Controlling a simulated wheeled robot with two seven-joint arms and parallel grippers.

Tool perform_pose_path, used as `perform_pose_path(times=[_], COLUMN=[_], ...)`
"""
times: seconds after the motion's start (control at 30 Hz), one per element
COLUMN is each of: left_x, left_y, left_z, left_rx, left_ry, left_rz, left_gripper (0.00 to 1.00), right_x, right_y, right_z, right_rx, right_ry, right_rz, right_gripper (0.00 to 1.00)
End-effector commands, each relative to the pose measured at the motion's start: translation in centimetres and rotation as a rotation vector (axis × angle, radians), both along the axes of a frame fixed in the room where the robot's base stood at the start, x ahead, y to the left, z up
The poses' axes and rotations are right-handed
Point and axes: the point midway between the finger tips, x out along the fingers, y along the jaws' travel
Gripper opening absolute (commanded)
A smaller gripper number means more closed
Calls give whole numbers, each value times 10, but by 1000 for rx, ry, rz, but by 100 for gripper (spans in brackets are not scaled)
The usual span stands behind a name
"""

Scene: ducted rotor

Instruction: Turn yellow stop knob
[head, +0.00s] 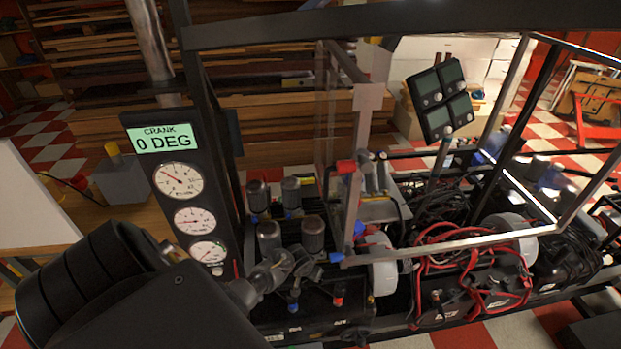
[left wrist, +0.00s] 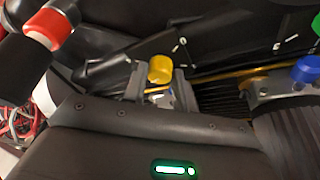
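The yellow knob (left wrist: 161,69) shows in the left wrist view as a rounded cap on the dark machine. My left gripper (left wrist: 160,84) has its two grey fingers apart, one on each side of the knob's base, with gaps visible between fingers and knob. In the head view my left arm comes in from the lower left, and my left gripper (head: 300,266) is low at the machine's front. I cannot make out the yellow knob there. My right gripper is not in view.
A red knob (left wrist: 48,29) and a blue knob (left wrist: 306,69) flank the yellow one. The gauge panel (head: 178,190) reads "CRANK 0 DEG". A clear-panelled frame (head: 346,190), motors and red cables (head: 440,235) crowd the right. A yellow-capped grey box (head: 120,178) stands at left.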

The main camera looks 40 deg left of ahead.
Motion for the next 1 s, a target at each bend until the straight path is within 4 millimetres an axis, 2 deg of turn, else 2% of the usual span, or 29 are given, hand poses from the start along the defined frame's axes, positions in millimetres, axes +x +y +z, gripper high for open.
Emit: perform_pose_path(times=[0.03,0.17,0.57,1.0], left_x=[0,0,0,0], left_y=[0,0,1,5], left_z=[0,0,1,-1], left_rx=[0,0,0,1], left_ry=[0,0,0,1], left_rz=[0,0,-87,-443], left_gripper=[21,4,4,4], right_x=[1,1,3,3], right_y=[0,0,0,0], right_z=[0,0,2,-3], right_rx=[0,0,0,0], right_ry=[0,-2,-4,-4], right_rz=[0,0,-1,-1], right_gripper=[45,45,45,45])
